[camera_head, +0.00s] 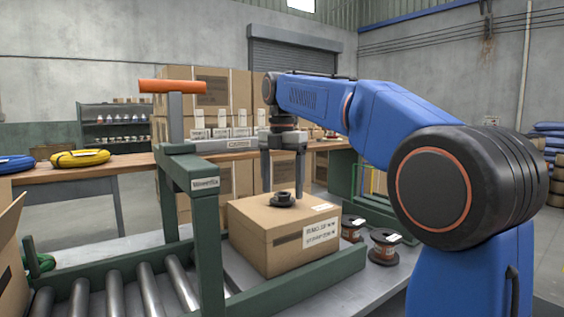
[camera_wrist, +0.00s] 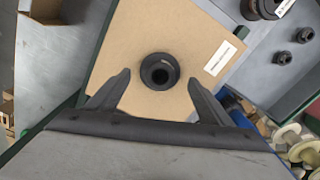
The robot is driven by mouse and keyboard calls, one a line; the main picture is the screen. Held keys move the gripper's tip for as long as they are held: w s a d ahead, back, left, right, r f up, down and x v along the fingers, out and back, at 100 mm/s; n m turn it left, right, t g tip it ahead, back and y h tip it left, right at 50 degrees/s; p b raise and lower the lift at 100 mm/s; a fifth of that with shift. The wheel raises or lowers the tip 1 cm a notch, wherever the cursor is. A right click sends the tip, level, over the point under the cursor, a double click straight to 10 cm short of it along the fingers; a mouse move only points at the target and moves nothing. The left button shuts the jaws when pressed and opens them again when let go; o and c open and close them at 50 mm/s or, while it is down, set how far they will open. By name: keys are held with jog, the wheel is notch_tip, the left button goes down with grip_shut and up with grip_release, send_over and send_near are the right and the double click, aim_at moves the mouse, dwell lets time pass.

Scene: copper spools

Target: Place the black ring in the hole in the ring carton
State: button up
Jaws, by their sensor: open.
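The ring carton (camera_head: 265,240) is a closed brown box with a white label on its front. The black ring (camera_head: 283,200) lies flat at the middle of the carton's top, where the hole would be. In the wrist view the ring (camera_wrist: 160,71) is a round black flange with a dark centre. The hole is hidden under it, and I cannot tell whether the ring is seated in it. My gripper (camera_head: 283,190) is open above the carton, pointing down. In the wrist view its two fingers stand apart on either side of the ring, with gaps between.
Dark spools with copper (camera_head: 384,246) stand on the grey table right of the carton. Smaller black rings (camera_wrist: 279,57) lie in a grey tray at the right of the wrist view. A green post (camera_head: 205,235) and rollers (camera_head: 148,287) are at the left.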

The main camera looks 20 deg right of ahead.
aim_at(282, 194)
notch_tip(282, 194, up, 10)
dwell(0.4)
